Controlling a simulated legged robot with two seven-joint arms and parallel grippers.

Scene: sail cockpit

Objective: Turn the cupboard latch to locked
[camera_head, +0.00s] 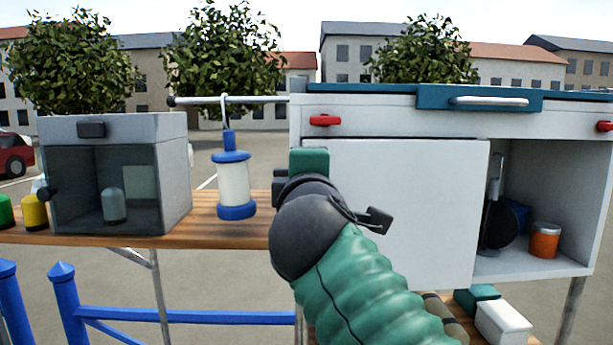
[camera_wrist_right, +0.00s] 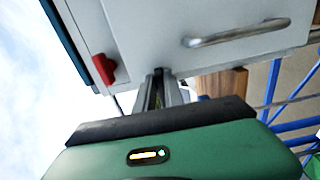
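The white cupboard (camera_head: 410,190) has a teal top and a pale front door. A red latch (camera_head: 325,120) sits near its upper left corner, lying sideways in the head view. The same latch shows in the right wrist view (camera_wrist_right: 104,69). A second red latch (camera_head: 604,126) is at the right edge. My right gripper (camera_wrist_right: 160,88) has its fingers close together, with nothing seen between them. The fingertips are near the cupboard's left side, below the latch and apart from it. In the head view my wrist hides the fingers. My left gripper is not in view.
A silver handle (camera_wrist_right: 235,32) stands out from the front beside my fingers. A blue and white lantern (camera_head: 234,185) hangs left of the cupboard from a rail (camera_head: 260,99). A grey glass-fronted box (camera_head: 115,185) stands on the wooden table (camera_head: 200,225). The cupboard's right bay is open.

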